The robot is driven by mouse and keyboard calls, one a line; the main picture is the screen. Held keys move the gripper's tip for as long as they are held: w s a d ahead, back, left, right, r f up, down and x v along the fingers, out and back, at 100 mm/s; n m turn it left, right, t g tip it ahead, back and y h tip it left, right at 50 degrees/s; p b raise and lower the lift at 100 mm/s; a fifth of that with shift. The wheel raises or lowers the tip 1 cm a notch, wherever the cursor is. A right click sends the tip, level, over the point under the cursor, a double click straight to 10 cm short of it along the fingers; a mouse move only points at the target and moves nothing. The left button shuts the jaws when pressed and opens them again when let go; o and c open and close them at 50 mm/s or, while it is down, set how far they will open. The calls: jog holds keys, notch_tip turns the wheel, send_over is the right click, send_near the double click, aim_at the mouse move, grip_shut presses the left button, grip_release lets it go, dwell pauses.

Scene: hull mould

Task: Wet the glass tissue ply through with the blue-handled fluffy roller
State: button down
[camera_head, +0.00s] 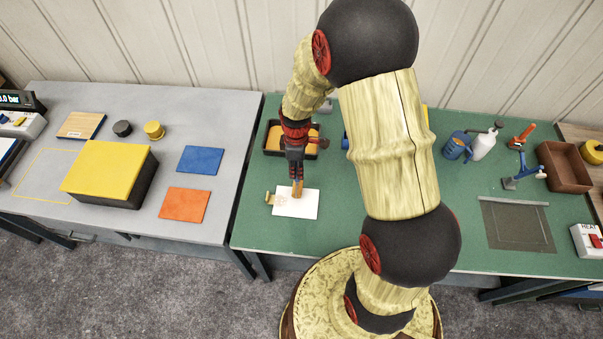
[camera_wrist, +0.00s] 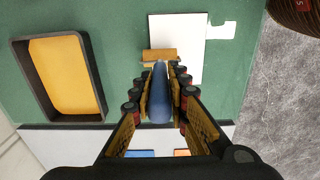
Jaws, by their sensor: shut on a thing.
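The blue-handled fluffy roller has a blue handle (camera_wrist: 159,98) and a tan roller head (camera_wrist: 160,55). My gripper (camera_wrist: 159,80) is shut on the handle, which lies between its fingers. The roller head is at the edge of a white sheet (camera_wrist: 190,55), which looks like the glass tissue ply; whether it touches is unclear. In the head view, the sheet (camera_head: 303,207) lies flat on the green table, with a faint beige patch on its left part. My gripper (camera_head: 297,188) points down over the sheet; the blue handle is hard to make out there.
A black tray with an orange-yellow floor (camera_wrist: 65,75) is beside the sheet. Right of my arm stand a blue jug (camera_head: 457,147), a white bottle (camera_head: 484,145), a brown box (camera_head: 566,167) and a dark square mat (camera_head: 517,226). A yellow-topped block (camera_head: 108,170) is on the grey table.

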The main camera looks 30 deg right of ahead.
jog(key=shift+f+b, duration=0.5)
jog(key=shift+f, duration=0.25)
jog(key=shift+r, duration=0.15)
dwell(0.7)
jog(key=shift+r+p, duration=0.55)
jog(key=shift+r, duration=0.15)
jog(key=s+a, duration=0.1)
jog(key=a, duration=0.8)
jog(key=shift+a, duration=0.25)
jog(key=shift+f+b, duration=0.5)
jog(key=shift+f, duration=0.35)
jog(key=shift+d, duration=0.1)
